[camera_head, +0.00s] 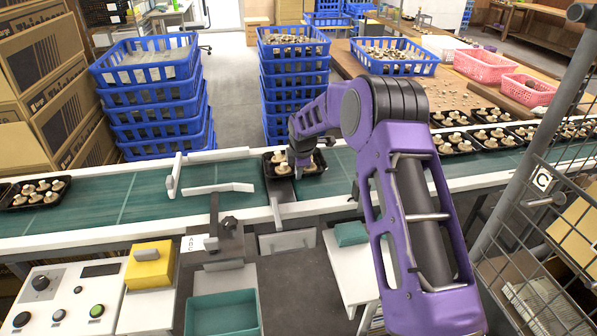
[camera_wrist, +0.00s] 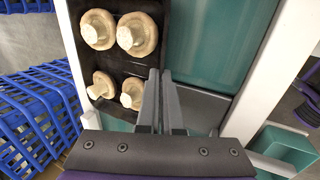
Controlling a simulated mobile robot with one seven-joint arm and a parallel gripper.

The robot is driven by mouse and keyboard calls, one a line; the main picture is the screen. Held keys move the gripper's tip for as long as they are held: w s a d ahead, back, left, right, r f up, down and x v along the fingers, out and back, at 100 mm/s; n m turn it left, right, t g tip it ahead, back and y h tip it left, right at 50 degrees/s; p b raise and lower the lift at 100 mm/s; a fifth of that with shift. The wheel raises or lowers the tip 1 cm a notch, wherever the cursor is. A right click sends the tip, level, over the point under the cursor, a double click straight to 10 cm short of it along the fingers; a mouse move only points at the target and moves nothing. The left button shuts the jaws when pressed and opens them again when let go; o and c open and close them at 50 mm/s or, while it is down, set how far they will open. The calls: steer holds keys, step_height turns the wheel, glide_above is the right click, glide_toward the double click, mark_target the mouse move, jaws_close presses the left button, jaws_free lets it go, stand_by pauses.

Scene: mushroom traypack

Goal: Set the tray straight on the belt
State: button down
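A black tray (camera_head: 268,168) with pale mushrooms sits on the green belt (camera_head: 120,198), close to the far rail. In the wrist view the tray (camera_wrist: 118,60) shows four-sided edges and several mushrooms, its long side running roughly along the far rail. My gripper (camera_head: 294,172) reaches down over the tray in the head view and hides part of it. In the wrist view my fingers (camera_wrist: 159,74) are close together at the tray's right edge, with a thin gap between them. Whether they pinch the rim is unclear.
White guide bars (camera_head: 218,188) stand over the belt left of the tray. Another mushroom tray (camera_head: 12,204) is at the far left; several trays stand at the right. Blue crates (camera_head: 155,108) are stacked behind the belt. A wire mesh (camera_head: 540,230) stands at right.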

steer(key=shift+f, duration=0.2)
steer(key=c, duration=1)
jaws_free()
